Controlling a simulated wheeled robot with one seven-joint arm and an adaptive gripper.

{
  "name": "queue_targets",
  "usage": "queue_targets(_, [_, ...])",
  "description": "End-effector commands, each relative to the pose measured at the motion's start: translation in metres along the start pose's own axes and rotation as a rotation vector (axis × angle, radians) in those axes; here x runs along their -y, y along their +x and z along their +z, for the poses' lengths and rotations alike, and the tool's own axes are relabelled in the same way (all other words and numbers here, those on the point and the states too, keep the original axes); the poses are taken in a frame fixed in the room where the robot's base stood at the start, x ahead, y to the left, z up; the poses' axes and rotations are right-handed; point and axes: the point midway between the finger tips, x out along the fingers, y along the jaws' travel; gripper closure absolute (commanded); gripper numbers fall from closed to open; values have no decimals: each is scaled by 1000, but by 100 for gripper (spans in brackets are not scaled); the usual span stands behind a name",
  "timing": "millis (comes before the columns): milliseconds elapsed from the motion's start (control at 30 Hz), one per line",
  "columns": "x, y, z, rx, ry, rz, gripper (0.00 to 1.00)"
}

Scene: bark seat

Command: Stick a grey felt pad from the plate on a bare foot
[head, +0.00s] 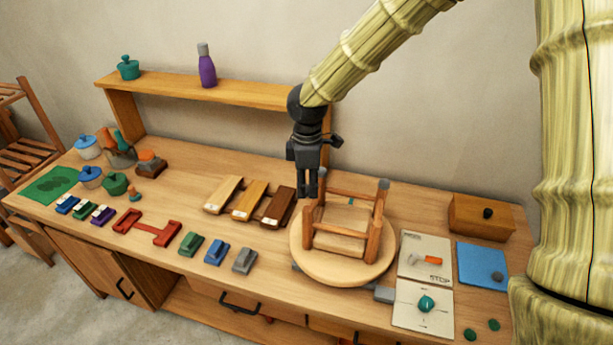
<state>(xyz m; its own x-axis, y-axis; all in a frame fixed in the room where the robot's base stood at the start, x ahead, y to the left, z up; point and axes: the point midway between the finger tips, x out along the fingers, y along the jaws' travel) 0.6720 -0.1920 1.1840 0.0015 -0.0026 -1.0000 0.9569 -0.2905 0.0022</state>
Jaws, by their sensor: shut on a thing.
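A small wooden stool (341,241) stands upside down on a round wooden board (345,272), its legs pointing up. The back right foot (383,184) and the front right foot (373,224) show clearly. My gripper (308,196) points down at the stool's left side, its fingertips close to the tops of the left legs. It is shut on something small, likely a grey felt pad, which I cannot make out. I cannot tell whether it touches a foot. A blue square plate (476,258) lies at the right with one grey round pad (497,276) on it.
A wooden box (480,217) stands behind the plate. A card (424,258) lies left of it, and green discs (470,335) lie in front. Wooden blocks (249,203) stand left of the stool. A shelf (220,91) runs behind.

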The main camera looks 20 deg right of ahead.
Motion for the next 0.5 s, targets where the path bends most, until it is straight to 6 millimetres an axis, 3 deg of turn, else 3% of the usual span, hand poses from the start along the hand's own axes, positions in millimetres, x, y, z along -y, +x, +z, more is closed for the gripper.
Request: queue_targets(500, [0, 34, 2, 0, 6, 1, 80])
